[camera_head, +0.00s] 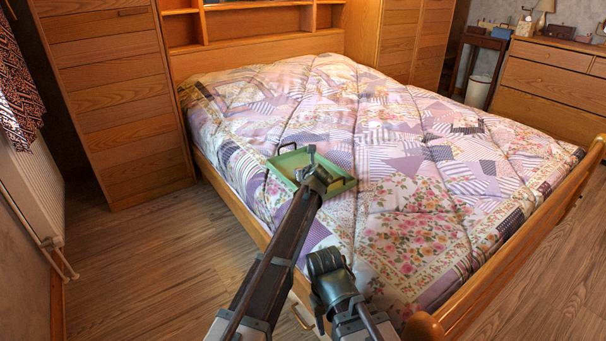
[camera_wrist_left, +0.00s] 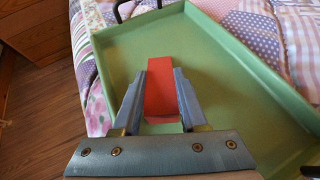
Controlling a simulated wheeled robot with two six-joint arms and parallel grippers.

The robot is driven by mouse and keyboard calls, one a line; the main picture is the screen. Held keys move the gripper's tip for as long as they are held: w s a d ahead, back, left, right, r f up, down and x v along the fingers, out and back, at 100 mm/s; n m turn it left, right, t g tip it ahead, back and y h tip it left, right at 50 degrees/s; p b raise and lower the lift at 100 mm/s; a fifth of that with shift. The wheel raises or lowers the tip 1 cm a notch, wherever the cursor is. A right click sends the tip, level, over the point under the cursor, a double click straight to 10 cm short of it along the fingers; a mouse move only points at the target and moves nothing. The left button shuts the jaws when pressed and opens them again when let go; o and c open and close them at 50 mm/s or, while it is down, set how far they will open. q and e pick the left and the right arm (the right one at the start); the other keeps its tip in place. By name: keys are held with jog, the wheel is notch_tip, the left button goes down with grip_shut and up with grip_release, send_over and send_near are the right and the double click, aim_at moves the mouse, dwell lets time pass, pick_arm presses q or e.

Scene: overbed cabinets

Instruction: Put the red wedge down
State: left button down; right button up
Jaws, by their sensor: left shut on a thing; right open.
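The red wedge (camera_wrist_left: 160,95) shows in the left wrist view between the fingers of my left gripper (camera_wrist_left: 163,82), which is shut on it. It is over the floor of a green tray (camera_wrist_left: 225,60); I cannot tell whether it touches the tray. In the head view the tray (camera_head: 290,160) lies on the bed's near left side. There my left arm reaches over the tray and the wedge cannot be made out. My right gripper (camera_head: 326,263) is open, low in front of the bed and apart from the tray.
The bed's patchwork quilt (camera_head: 400,140) spreads around the tray. A wooden footboard (camera_head: 520,245) runs along the right. A tall cabinet (camera_head: 118,95) stands at the back left. The wooden floor (camera_head: 140,260) at left is clear. Dark handles (camera_head: 287,147) rise from the tray ends.

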pick_arm(q)
jog(key=shift+c, duration=2.2)
grip_release()
jog(key=shift+f, duration=0.1)
jog(key=shift+r, duration=0.2)
jog(key=p+v, duration=0.6)
jog(key=v, duration=0.5)
jog(key=shift+s+a, duration=0.1)
jog(key=shift+s, duration=0.05)
jog(key=shift+s+r, duration=0.15)
jog(key=shift+s, duration=0.2)
